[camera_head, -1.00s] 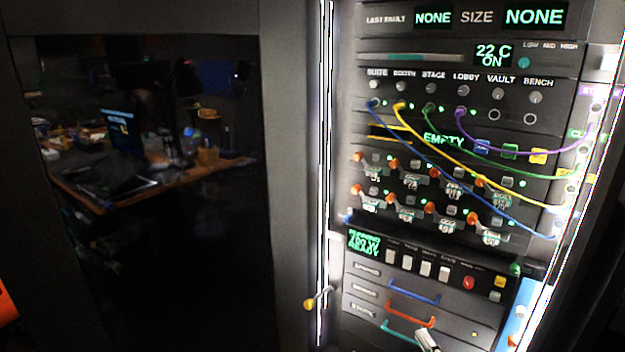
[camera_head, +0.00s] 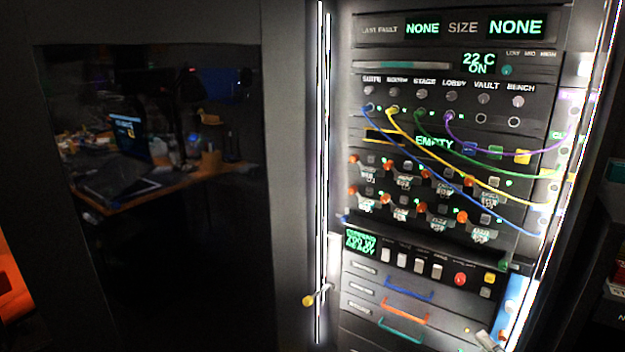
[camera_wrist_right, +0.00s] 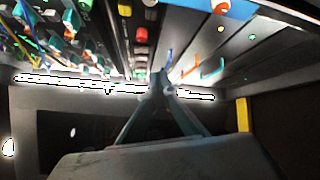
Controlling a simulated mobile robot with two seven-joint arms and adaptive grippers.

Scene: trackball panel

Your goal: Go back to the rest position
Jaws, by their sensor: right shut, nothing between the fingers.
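My left gripper is not in view.
The lit rack (camera_head: 345,130) carries several patch cables, such as the purple cable (camera_head: 500,149), and orange toggles. Below are drawers with a blue handle (camera_head: 408,292), an orange handle (camera_head: 405,312) and a teal handle (camera_head: 400,333). A dark glass panel (camera_head: 165,270) stands left.

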